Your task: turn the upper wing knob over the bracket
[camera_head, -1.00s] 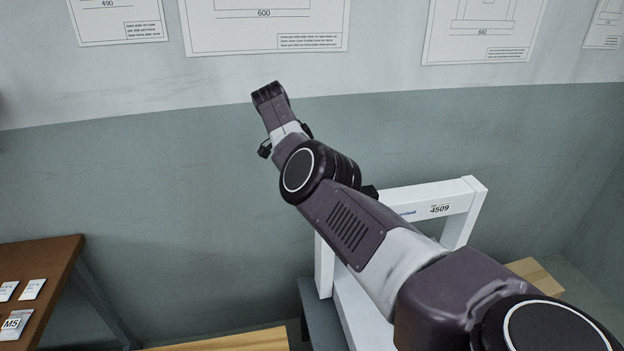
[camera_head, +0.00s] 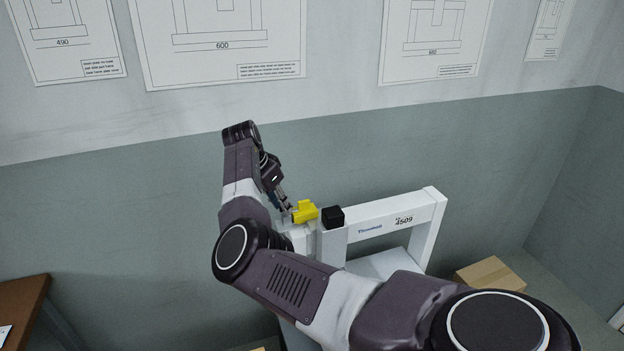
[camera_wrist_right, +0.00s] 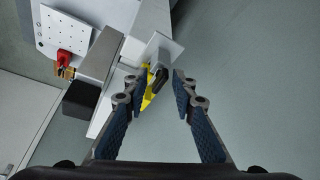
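A yellow part (camera_head: 305,212), which looks like the wing knob, sits at the top left corner of the white gantry frame (camera_head: 434,207). In the right wrist view, yellow (camera_wrist_right: 147,101) shows partly behind my left-hand finger, beside a small dark piece (camera_wrist_right: 158,77) and a pale plate (camera_wrist_right: 164,50). I cannot tell which of these is the bracket. My right gripper (camera_head: 287,209) is close to the yellow part. In its wrist view the right gripper (camera_wrist_right: 158,90) is open, its fingers apart on either side of the dark piece, with nothing gripped. My left gripper is not in view.
A black block (camera_head: 333,217) stands on the frame next to the yellow part. A red knob (camera_wrist_right: 65,58) is by a perforated plate (camera_wrist_right: 75,28). A cardboard box (camera_head: 490,276) lies right of the frame; a brown table (camera_head: 25,300) is at the left.

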